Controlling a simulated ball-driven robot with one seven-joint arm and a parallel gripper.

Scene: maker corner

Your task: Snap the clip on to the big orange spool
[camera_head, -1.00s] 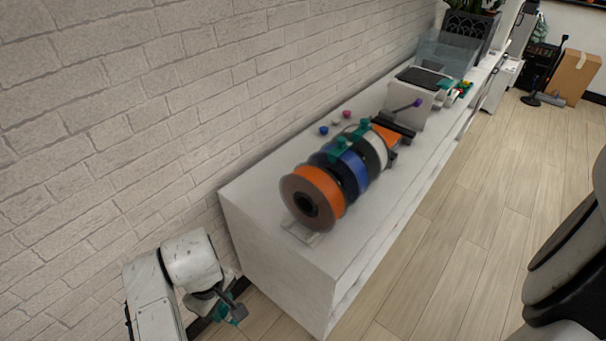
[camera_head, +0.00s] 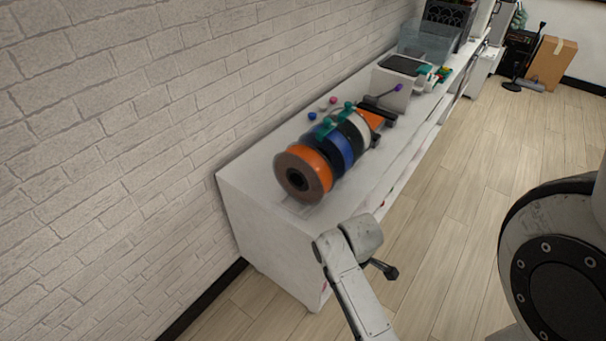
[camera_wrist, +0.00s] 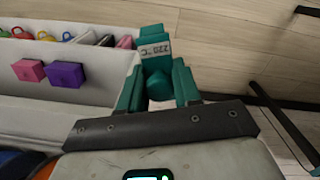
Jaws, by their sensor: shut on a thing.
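The big orange spool (camera_head: 317,163) is at the near end of a row of spools on the white bench, its brown side facing me; no clip shows on it. Teal clips (camera_head: 325,130) sit on top of spools farther back. My gripper (camera_head: 388,270) is in front of and below the bench's near right corner, apart from the spool. In the wrist view my gripper (camera_wrist: 158,88) is shut on a teal clip (camera_wrist: 155,52) with a "220 °C" label. The clip is hidden in the head view. Orange and blue edges show at the wrist view's lower left.
The white bench (camera_head: 262,190) runs along the brick wall. A grey-white machine (camera_head: 392,92) stands behind the spools. Small coloured pieces (camera_head: 312,116) lie by the wall. Pink (camera_wrist: 28,70) and purple (camera_wrist: 65,74) tags show on the bench side. The wood floor (camera_head: 450,180) at right is clear.

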